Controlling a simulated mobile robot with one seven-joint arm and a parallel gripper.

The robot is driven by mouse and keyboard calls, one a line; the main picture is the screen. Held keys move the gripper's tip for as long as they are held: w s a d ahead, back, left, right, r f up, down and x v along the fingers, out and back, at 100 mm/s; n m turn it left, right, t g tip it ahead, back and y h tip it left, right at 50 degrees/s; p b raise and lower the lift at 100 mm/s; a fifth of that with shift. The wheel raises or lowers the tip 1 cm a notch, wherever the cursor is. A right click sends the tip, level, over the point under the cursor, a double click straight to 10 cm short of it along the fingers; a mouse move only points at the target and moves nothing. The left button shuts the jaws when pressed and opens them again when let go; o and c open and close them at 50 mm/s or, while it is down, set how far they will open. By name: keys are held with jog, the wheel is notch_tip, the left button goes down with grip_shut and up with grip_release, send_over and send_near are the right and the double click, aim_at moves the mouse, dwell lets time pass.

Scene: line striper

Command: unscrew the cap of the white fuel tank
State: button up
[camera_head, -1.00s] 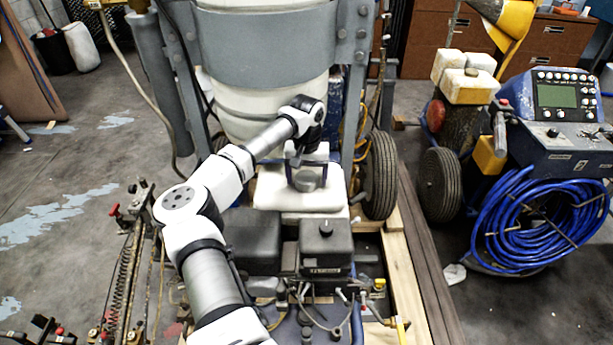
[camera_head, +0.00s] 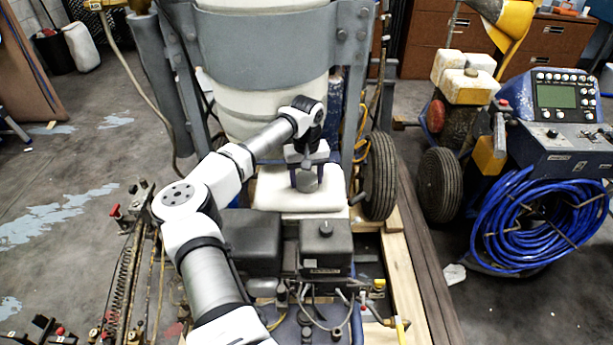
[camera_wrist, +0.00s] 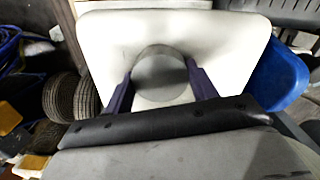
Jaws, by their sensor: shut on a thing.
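The white fuel tank (camera_head: 270,190) sits on the machine in front of the large pale drum, and it also fills the upper middle of the wrist view (camera_wrist: 110,40). Its round grey cap (camera_head: 306,182) stands on top of the tank. In the wrist view the cap (camera_wrist: 160,78) lies between the two dark fingers. My gripper (camera_head: 307,170) points down from above and is shut on the cap, with one finger at each side of it. The gripper also shows in the wrist view (camera_wrist: 160,88). The cap's lower edge and threads cannot be made out.
A black engine housing (camera_head: 325,245) stands in front of the tank. The pale drum (camera_head: 265,95) in its grey frame rises close behind. A black wheel (camera_head: 380,175) is to the right. Farther right is a blue control unit with coiled blue hose (camera_head: 535,220).

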jog(key=shift+n, duration=1.8)
jog(key=shift+r+n+p, duration=0.15)
jog(key=shift+n+p, duration=0.2)
jog(key=shift+n, duration=1.35)
jog(key=shift+n+p, duration=0.35)
jog(key=shift+n, duration=1.35)
